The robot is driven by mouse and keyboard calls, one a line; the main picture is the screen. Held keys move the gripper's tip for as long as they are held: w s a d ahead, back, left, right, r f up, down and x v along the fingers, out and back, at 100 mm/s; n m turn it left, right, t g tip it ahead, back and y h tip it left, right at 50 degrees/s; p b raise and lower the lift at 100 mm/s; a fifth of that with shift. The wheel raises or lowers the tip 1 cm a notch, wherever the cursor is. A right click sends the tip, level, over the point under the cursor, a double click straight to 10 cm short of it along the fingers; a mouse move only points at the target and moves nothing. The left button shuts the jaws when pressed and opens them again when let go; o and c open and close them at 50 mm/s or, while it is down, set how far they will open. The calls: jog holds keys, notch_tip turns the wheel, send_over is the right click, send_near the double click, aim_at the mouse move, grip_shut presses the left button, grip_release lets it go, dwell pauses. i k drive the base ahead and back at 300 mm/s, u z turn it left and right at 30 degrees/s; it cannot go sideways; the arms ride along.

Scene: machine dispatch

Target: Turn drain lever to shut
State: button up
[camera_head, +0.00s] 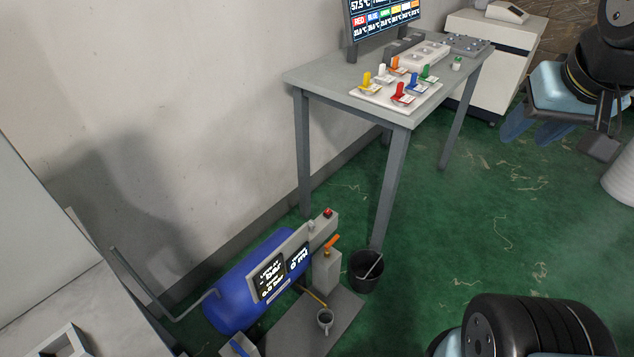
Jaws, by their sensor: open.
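The drain lever appears to be the orange handle (332,243) on top of a grey post (326,271), in front of a blue tank (236,292) on the floor. It lies at a slant, rising to the right. A thin orange rod (312,295) sits lower, beside the post. My gripper (536,130) is at the upper right, with its two dark blue fingers apart and nothing between them. It is well away from the lever, to its right.
A grey table (300,76) with coloured levers and a screen (383,18) stands behind the tank. Green floor (470,230) is open to the right.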

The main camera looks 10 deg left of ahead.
aim_at(335, 236)
jog(key=k, duration=1)
jog(key=z, duration=0.85)
jog(key=i, duration=1.35)
jog(key=u, duration=2.3)
